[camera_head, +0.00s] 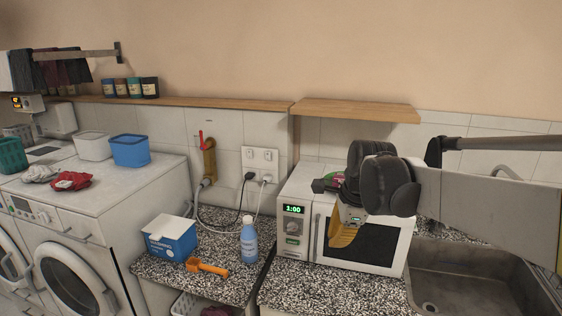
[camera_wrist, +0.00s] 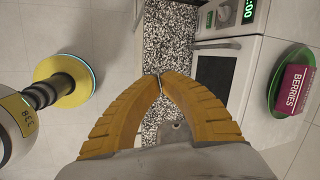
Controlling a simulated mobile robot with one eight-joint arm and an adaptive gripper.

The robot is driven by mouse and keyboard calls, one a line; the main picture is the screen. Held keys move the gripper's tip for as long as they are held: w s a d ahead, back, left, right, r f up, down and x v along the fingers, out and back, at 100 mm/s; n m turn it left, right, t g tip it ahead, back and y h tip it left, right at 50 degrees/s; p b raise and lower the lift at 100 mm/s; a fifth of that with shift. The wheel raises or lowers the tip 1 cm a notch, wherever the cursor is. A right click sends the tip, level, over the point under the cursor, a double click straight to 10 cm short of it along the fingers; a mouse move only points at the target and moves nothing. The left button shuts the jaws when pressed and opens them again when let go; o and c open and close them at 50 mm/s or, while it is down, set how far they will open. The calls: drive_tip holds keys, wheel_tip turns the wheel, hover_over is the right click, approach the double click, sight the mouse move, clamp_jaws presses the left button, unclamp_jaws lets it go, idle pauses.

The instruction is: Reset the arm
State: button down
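My gripper (camera_head: 343,236) hangs from my arm at the right in the head view, its yellow fingers pointing down in front of the white microwave (camera_head: 300,255). In the wrist view, my gripper (camera_wrist: 158,75) has its two ridged yellow fingertips together. No held object shows between them. The speckled counter (camera_wrist: 168,45) lies beyond the tips, and the microwave (camera_wrist: 238,55) is to their right.
A green dish (camera_wrist: 275,85) with a berries box (camera_wrist: 292,90) sits on the microwave.

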drive_tip(key=s+d+f+n+t+b, duration=0.1)
drive_tip(key=s+f+n+b, duration=0.1)
drive_tip(key=s+n, duration=0.4)
drive_tip(key=s+d+f+n+t+h+b, duration=0.1)
drive_tip(key=s+d+f+n+b, duration=0.1)
drive_tip(key=s+f+n, duration=0.3)
drive_tip(key=s+d+f+n+t+b, duration=0.1)
drive_tip(key=s+f+n+b, duration=0.1)
drive_tip(key=s+f+n, duration=0.2)
drive_tip(key=s+n, duration=0.3)
drive_tip(key=s, duration=0.4)
drive_tip(key=shift+s+d+t+b, duration=0.2)
drive_tip(key=shift+d+t+b, duration=0.05)
drive_tip(key=shift+t+b, duration=0.1)
drive_tip(key=shift+f, duration=0.1)
